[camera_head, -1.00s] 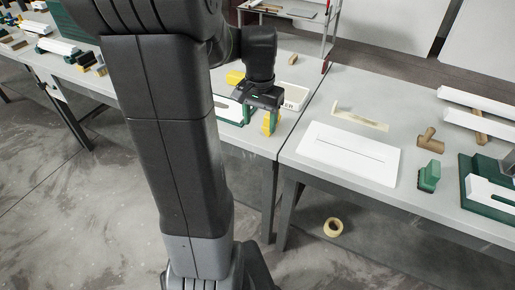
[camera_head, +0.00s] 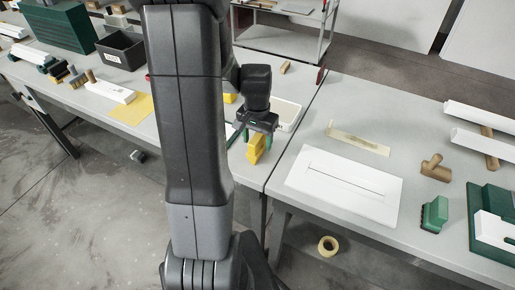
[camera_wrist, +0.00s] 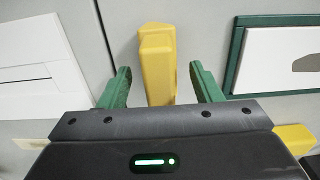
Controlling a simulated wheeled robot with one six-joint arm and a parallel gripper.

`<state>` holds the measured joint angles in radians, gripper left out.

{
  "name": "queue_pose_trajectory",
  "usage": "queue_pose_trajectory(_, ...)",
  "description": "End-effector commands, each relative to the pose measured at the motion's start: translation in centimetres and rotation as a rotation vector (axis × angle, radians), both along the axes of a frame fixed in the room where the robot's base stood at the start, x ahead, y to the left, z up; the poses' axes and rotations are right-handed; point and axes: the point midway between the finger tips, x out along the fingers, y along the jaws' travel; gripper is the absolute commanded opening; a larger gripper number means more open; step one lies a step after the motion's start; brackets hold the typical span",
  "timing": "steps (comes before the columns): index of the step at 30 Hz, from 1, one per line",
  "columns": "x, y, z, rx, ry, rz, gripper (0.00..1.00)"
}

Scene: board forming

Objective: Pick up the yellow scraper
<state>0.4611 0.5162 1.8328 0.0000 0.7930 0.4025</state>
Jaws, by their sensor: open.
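The yellow scraper (camera_wrist: 157,65) stands out in the wrist view between the two green fingers of my gripper (camera_wrist: 160,78). My gripper is open, with a visible gap on each side of the scraper. In the head view the scraper (camera_head: 254,149) is under my gripper (camera_head: 257,132), near the right front corner of the left table. Whether its lower end touches the table is hard to tell.
A green-framed white board (camera_wrist: 285,55) lies to the right in the wrist view. A white tray (camera_head: 287,115) is behind my gripper. A white slotted panel (camera_head: 345,178) lies on the right table (camera_head: 400,215). A tape roll (camera_head: 328,246) is on the floor.

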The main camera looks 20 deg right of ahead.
Motion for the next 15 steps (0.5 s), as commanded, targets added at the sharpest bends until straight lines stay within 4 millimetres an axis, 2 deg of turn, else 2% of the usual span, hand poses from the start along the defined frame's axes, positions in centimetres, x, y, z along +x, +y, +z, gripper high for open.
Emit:
queue_pose_trajectory(6, 0.0, -0.1, -2.4, 0.001, 0.002, 0.0, 0.59)
queue_pose_trajectory(15, 0.0, -0.1, -2.9, 0.0, 0.0, 0.0, 0.59)
